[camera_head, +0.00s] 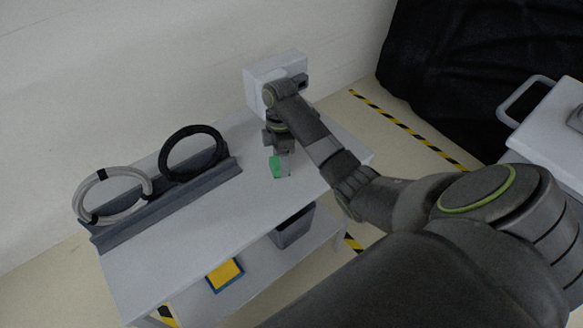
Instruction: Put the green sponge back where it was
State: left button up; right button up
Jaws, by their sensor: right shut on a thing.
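The green sponge (276,167) is a small green block with a paler side, over the right half of the white cart's top (236,190). My right gripper (279,152) points down from above and is shut on the sponge. I cannot tell whether the sponge touches the cart top or is a little above it. My left gripper is not in view.
A grey rack (166,205) on the cart holds a white ring (77,207) and a black ring (163,158). A white box (258,76) stands behind my gripper. The lower shelf holds a grey bin (294,229) and a yellow-blue item (225,274). A black cover (470,70) hangs at right.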

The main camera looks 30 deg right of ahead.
jog(key=d+r+n+t+h, duration=0.1)
jog(key=d+r+n+t, duration=0.1)
jog(key=d+r+n, duration=0.15)
jog(key=n+b, duration=0.1)
jog(key=b, duration=0.4)
send_over(293, 178)
notch_tip(293, 178, down, 5)
jog(key=shift+w+f, duration=0.1)
jog(key=shift+f, duration=2.35)
jog(key=o, duration=1)
